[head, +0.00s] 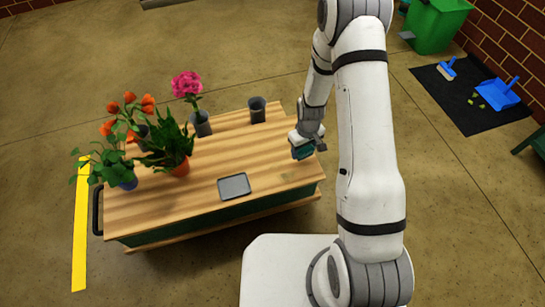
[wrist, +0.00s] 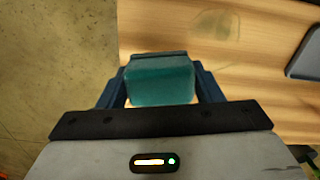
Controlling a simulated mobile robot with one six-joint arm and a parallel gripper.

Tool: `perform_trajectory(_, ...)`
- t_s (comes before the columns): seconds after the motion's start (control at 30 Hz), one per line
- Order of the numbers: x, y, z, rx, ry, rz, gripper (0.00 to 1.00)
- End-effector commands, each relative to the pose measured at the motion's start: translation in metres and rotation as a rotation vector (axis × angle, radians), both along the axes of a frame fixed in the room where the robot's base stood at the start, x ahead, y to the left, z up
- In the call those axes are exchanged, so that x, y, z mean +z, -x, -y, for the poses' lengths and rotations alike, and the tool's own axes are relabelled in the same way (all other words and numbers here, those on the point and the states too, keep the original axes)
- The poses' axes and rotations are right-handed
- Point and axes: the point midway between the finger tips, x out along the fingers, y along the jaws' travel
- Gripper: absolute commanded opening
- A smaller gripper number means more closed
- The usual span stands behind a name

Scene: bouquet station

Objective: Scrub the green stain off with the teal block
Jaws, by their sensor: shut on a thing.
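My gripper (head: 306,146) is shut on the teal block (wrist: 160,82), which sits between the two dark blue fingers in the wrist view. No clearly green stain shows. The wrist view has a faint, pale greyish patch (wrist: 214,27) on the wood just beyond the block; I cannot tell whether it is the stain.
A grey tray (head: 234,186) lies near the table's front edge. A dark empty cup (head: 257,110) stands at the back. Potted flowers and a pink flower (head: 187,85) in a grey vase fill the left end. The wood between tray and cup is clear.

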Motion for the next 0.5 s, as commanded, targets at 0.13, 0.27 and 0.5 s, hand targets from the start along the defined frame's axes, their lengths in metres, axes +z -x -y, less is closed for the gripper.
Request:
perform_trajectory(0.13,0.018,0.0,0.0,0.0,0.0,0.001,0.35)
perform_trajectory(0.27,0.028,0.0,0.0,0.001,0.0,0.0,0.35)
perform_trajectory(0.5,0.036,0.0,-0.001,0.001,0.0,0.0,0.35)
